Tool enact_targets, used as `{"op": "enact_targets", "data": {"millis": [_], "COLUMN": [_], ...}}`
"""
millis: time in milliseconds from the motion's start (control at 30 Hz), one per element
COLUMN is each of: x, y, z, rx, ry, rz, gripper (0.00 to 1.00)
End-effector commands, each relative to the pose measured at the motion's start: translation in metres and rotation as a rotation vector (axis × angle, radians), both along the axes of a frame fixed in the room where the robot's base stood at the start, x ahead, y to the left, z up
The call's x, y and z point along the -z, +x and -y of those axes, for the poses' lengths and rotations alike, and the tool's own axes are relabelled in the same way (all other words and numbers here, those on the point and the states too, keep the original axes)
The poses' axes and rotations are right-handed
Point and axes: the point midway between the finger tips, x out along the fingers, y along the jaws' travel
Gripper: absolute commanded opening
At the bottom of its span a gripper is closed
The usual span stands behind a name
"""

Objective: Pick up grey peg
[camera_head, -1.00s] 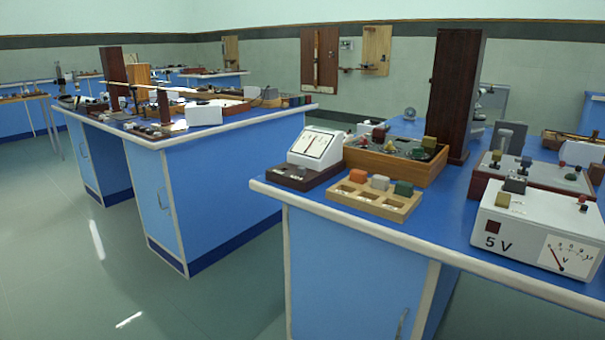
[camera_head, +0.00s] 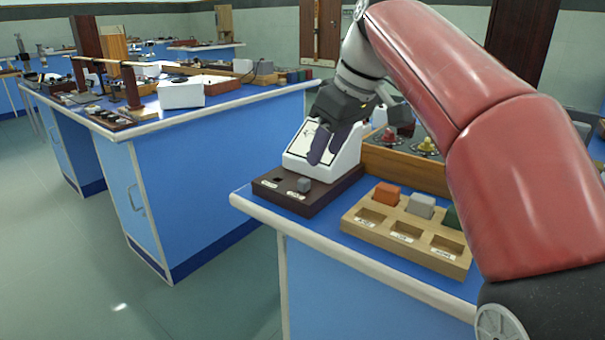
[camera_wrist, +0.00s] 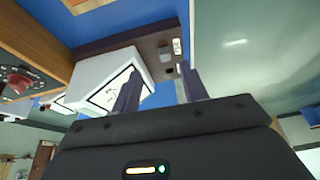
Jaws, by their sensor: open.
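A small grey peg (camera_head: 304,184) stands in the dark brown base (camera_head: 318,196) of a white meter, beside an empty dark socket. It also shows in the wrist view (camera_wrist: 166,54), beyond and between my fingertips. A larger light grey block (camera_head: 421,206) sits in the back row of a wooden tray, between an orange and a green block. My gripper (camera_head: 331,153) is open and empty. It hangs in front of the meter's face, above and slightly right of the small peg. Its two fingers also show in the wrist view (camera_wrist: 158,84).
The white meter (camera_head: 295,158) stands close behind my gripper. The wooden tray (camera_head: 372,227) lies to the right, with empty front compartments. A wooden box of knobs (camera_head: 385,166) is behind it. The blue bench's pale front edge (camera_head: 300,236) is close by.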

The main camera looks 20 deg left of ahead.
Motion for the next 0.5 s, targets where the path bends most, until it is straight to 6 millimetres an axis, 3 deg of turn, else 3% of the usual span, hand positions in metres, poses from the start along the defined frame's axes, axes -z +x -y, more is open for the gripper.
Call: {"op": "enact_targets", "data": {"millis": [500], "x": [0.049], "y": [0.005], "z": [-0.034], "rx": [-0.026], "ry": [-0.003], "rz": [0.002], "gripper": [0.44]}}
